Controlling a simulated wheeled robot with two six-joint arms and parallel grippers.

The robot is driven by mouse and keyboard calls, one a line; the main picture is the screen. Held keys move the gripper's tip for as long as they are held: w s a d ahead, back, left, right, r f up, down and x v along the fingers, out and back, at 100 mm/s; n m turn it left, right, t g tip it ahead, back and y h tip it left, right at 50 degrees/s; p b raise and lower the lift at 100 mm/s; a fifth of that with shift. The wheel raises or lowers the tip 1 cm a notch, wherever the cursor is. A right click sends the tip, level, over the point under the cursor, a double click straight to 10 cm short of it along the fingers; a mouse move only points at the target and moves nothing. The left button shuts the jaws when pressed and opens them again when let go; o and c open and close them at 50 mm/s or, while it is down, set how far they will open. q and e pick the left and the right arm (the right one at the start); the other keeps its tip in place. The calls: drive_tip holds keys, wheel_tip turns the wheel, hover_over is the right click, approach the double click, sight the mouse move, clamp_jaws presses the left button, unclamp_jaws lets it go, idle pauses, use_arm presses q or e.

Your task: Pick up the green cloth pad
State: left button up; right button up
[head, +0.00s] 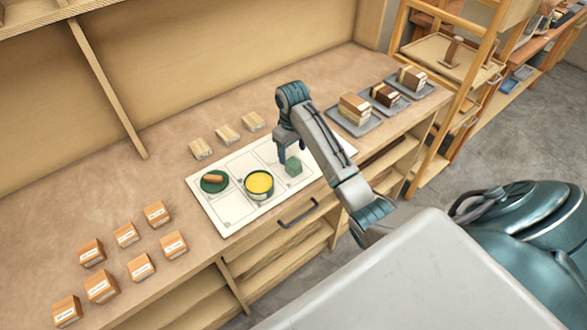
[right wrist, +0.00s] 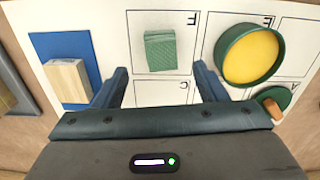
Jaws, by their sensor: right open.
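The green cloth pad (head: 293,166) is a small green block on the white lettered board (head: 222,220). It lies in a marked cell, and in the right wrist view the pad (right wrist: 160,50) shows a ribbed face. My right gripper (head: 290,153) is above and close to the pad in the head view. In the right wrist view the open gripper (right wrist: 160,82) has its two blue fingers apart, with the pad seen just beyond and between them. The gap between fingers and pad is hard to judge. My left gripper is out of view.
A green-rimmed yellow round container (head: 259,184) and a green disc with a wooden handle (head: 212,182) share the board. A wooden block (right wrist: 67,80) sits on a blue pad (right wrist: 84,42). Labelled boxes (head: 125,234) stand left; grey trays (head: 356,124) with blocks stand right.

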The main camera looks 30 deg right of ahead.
sight(294, 162)
drive_tip(key=shift+s+f+p, duration=0.1)
drive_tip(key=shift+f+p, duration=0.45)
drive_tip(key=f+p, duration=0.2)
drive_tip(key=f, duration=0.2)
drive_tip(key=shift+s+f, duration=0.1)
drive_tip(key=shift+s, duration=0.1)
drive_tip(key=shift+f, duration=0.2)
drive_tip(key=c, duration=1)
